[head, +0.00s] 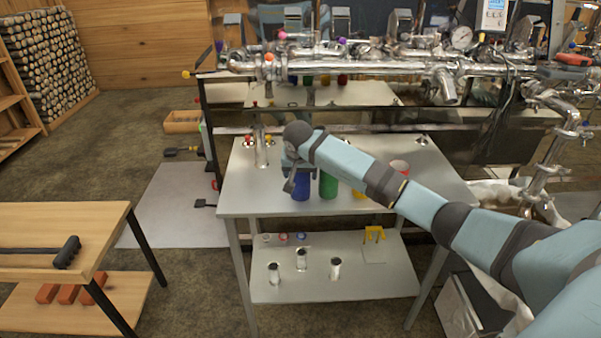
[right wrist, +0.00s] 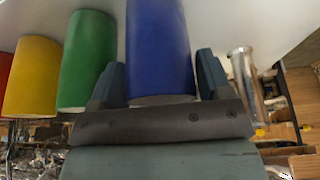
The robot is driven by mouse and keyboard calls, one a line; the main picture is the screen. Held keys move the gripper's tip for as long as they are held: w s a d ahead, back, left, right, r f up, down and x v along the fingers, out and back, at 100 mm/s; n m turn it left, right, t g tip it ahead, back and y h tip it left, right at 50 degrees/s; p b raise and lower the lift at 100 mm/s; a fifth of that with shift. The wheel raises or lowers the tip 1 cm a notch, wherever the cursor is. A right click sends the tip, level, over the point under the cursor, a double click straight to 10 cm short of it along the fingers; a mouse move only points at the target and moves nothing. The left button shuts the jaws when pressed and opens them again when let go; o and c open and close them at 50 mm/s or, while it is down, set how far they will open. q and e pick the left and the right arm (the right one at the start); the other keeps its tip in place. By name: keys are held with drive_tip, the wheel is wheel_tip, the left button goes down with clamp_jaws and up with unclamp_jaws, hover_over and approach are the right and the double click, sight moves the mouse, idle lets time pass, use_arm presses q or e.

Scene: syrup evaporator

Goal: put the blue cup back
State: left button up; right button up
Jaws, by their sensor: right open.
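The blue cup (head: 301,188) stands upright on the grey metal table, partly covered by my right gripper (head: 295,178) in the head view. In the right wrist view the blue cup (right wrist: 158,45) lies between the two fingers of my right gripper (right wrist: 160,82). The fingers are open, one on each side of it, with a gap visible at least on the left. The cup's far end is cut off by the frame. My left gripper is not in view.
A green cup (head: 328,187) stands close beside the blue one, then a yellow cup (head: 358,196) and a red cup (head: 399,168). Steel pipework (head: 350,62) runs behind. The table's front left (head: 250,200) is free.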

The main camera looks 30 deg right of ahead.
drive_tip(key=v, duration=1.1)
drive_tip(key=s+a+f+m+y, duration=0.1)
drive_tip(key=s+a+f+y, duration=0.15)
drive_tip(key=a, duration=0.35)
drive_tip(key=s+a+f+m+g+y, duration=0.1)
drive_tip(key=s+a+f+y, duration=0.15)
drive_tip(key=a+f, duration=0.2)
drive_tip(key=s+a+f+m+y, duration=0.1)
drive_tip(key=a+f+y, duration=0.25)
drive_tip(key=a, duration=0.35)
drive_tip(key=s+a+r+m+t+y, duration=0.1)
drive_tip(key=s+a+m+t+y, duration=0.1)
drive_tip(key=s+a+m+y, duration=0.85)
drive_tip(key=s+d+f+n+t+h, duration=0.3)
drive_tip(key=s+f+n+h, duration=0.3)
drive_tip(key=s+f+n, duration=0.3)
drive_tip(key=s+d+f+n+t+h, duration=0.3)
drive_tip(key=s+f+n+h, duration=0.4)
drive_tip(key=f+n, duration=0.4)
drive_tip(key=s+n, duration=0.1)
drive_tip(key=n, duration=0.2)
drive_tip(key=shift+s+n, duration=0.35)
drive_tip(key=shift+s, duration=0.05)
